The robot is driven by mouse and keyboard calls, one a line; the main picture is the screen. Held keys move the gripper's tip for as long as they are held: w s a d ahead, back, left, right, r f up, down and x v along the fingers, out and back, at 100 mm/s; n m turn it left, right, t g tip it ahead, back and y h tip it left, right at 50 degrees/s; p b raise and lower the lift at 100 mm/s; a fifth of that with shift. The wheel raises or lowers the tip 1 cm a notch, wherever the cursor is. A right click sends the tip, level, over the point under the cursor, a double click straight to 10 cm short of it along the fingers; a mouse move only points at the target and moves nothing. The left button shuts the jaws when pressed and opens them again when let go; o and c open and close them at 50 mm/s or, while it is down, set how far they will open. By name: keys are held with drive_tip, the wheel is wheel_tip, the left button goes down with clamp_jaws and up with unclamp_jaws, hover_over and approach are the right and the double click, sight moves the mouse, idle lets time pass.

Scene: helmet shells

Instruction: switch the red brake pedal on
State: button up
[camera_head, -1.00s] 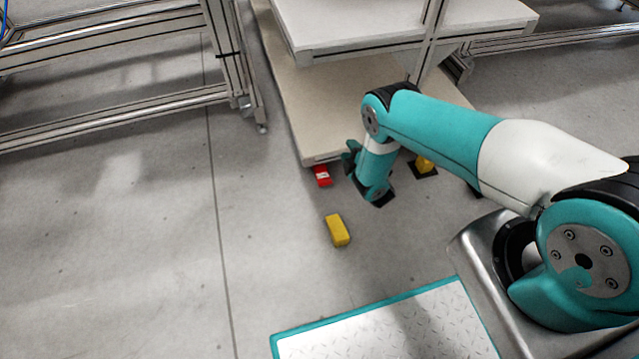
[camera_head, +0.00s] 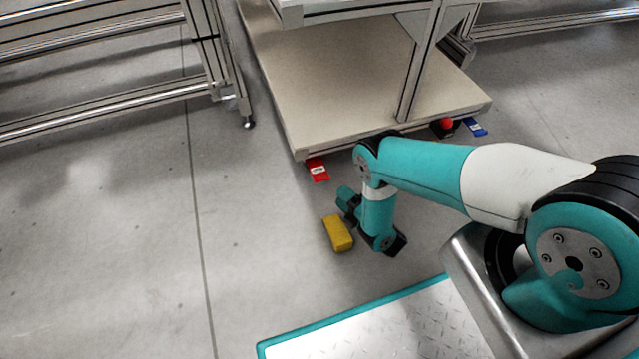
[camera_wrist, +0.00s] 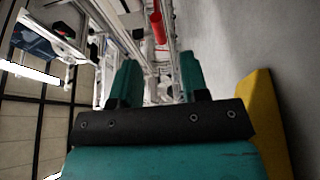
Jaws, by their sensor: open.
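The red brake pedal (camera_head: 317,169) is a small red block with a white mark, low on the floor at the near left corner of the shelf unit. My gripper (camera_head: 346,198) is low, below and right of the pedal in the head view, apart from it and beside a yellow block. In the wrist view my gripper (camera_wrist: 158,78) shows two teal fingers spread apart with nothing between them. A red shape (camera_wrist: 157,22) lies beyond the fingers there; I cannot tell if it is the pedal.
The yellow block (camera_head: 337,233) lies close to my gripper and shows in the wrist view (camera_wrist: 265,120). Floor at left is clear.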

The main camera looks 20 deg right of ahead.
sight(319, 176)
drive_tip(key=b+x, duration=0.5)
drive_tip(key=x, duration=0.4)
drive_tip(key=shift+w+a+f, duration=0.1)
drive_tip(key=shift+w+a, duration=0.05)
drive_tip(key=shift+w, duration=0.2)
drive_tip(key=shift+w+a, duration=0.1)
drive_tip(key=shift+w, duration=0.2)
clamp_jaws()
